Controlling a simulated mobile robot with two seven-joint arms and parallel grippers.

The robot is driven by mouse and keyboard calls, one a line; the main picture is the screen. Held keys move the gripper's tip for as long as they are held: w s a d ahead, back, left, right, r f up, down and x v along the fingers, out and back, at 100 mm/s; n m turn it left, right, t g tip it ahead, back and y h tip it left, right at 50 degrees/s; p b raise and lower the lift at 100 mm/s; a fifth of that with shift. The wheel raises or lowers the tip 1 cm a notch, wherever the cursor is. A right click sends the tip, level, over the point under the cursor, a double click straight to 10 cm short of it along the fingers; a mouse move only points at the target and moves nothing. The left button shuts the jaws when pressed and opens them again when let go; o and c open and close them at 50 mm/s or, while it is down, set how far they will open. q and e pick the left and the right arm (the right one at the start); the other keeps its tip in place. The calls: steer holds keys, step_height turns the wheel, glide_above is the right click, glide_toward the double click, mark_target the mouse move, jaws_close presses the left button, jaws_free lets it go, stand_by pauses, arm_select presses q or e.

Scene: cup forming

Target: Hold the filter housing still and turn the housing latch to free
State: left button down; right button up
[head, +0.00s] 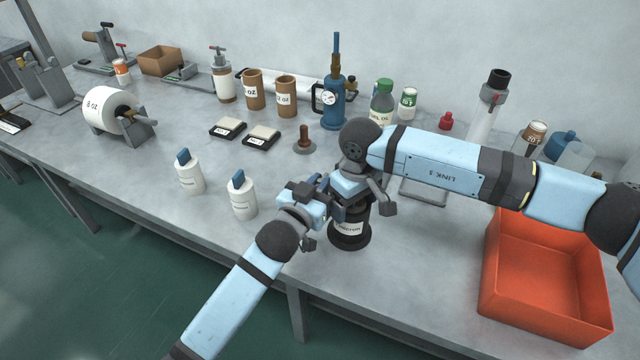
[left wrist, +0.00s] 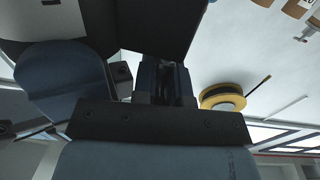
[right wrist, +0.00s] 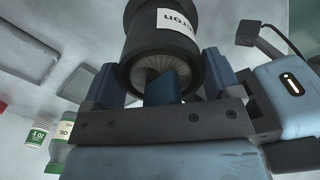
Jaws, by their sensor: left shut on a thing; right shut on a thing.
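The filter housing (head: 349,228) is a black upright cylinder with a white label, standing near the table's front edge. It fills the top of the right wrist view (right wrist: 162,45), its pleated end ring facing the camera. The housing latch seems to be the blue fin (right wrist: 162,88) at that end. My right gripper (right wrist: 162,82) has its fingers wide apart, one on each side of the housing. My left gripper (left wrist: 166,80) has its fingers close together on something narrow, likely the latch, against a dark body. In the head view both grippers overlap and hide the housing's top.
A brown-handled tamper (head: 304,141) is behind. An orange bin (head: 540,262) stands at right. The left front is clear.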

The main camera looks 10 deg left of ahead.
arm_select(q)
steer(key=shift+d+r, duration=0.1)
steer(key=shift+r, duration=0.05)
steer(key=c, duration=1.2)
jaws_free()
steer(key=shift+s, duration=0.1)
steer(key=shift+s, duration=0.1)
steer(key=v, duration=1.1)
steer(key=shift+s+a, duration=0.25)
steer(key=shift+a, duration=0.15)
